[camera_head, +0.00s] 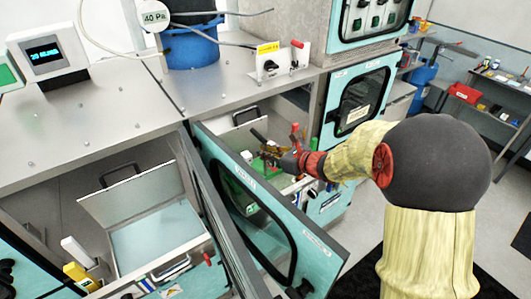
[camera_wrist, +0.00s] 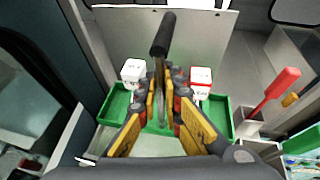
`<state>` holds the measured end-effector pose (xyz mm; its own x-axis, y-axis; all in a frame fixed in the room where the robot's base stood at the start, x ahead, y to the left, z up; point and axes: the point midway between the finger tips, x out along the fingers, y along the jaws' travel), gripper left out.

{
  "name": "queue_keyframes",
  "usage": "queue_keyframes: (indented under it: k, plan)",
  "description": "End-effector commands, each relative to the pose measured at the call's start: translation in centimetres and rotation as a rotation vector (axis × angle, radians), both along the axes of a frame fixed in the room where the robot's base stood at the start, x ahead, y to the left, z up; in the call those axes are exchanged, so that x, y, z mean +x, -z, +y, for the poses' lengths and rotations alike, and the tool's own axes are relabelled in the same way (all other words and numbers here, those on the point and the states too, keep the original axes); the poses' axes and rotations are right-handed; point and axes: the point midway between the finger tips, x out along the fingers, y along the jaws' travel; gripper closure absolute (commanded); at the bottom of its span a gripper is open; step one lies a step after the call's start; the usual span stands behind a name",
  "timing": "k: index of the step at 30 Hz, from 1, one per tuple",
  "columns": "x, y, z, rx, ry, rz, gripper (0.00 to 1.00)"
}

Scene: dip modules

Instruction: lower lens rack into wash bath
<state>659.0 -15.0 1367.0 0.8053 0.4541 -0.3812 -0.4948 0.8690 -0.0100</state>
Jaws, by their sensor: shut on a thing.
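My gripper (camera_wrist: 161,95) is shut on the upright metal stem of a rack with a black-capped handle (camera_wrist: 165,33). The green rack (camera_wrist: 115,105) spreads out to both sides below the fingers. Two white labelled blocks (camera_wrist: 133,72) (camera_wrist: 200,77) stand at its left and right. A pale surface shows below the rack, partly hidden by my fingers; I cannot tell whether the rack touches it. In the head view my gripper (camera_head: 287,160) is inside the right-hand open cabinet, with the green rack (camera_head: 264,164) under it. An open bath with pale blue liquid (camera_head: 155,240) is in the left cabinet.
Teal doors (camera_head: 265,222) stand open in front of and beside my arm. In the wrist view a raised light panel (camera_wrist: 130,35) stands behind the rack. A red-handled tool (camera_wrist: 275,88) and a green tray (camera_wrist: 305,150) with small items are at the right.

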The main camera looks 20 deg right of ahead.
Motion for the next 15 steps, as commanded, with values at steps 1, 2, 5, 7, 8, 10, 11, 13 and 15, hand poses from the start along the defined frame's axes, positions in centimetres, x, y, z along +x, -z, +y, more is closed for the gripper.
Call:
queue_keyframes:
  k: [1,2,5,7,8,10,11,13,15]
  plan:
    - [0.06,-0.17,-0.01,0.000,-0.001,-0.004,1.00]
    - [0.06,-0.17,-0.01,0.000,-0.001,-0.004,1.00]
    - [0.06,-0.17,-0.01,0.000,0.001,-0.003,1.00]
    - [0.06,-0.09,-0.01,0.000,0.000,-0.004,1.00]
    - [0.06,-0.01,-0.01,0.000,0.000,-0.005,1.00]
    - [0.05,0.25,-0.01,0.000,0.001,-0.006,1.00]
    - [0.04,0.38,-0.02,0.000,0.001,-0.006,1.00]
    - [0.03,0.58,-0.01,0.002,0.002,-0.006,1.00]
    - [0.03,0.60,-0.01,0.003,0.003,-0.004,1.00]
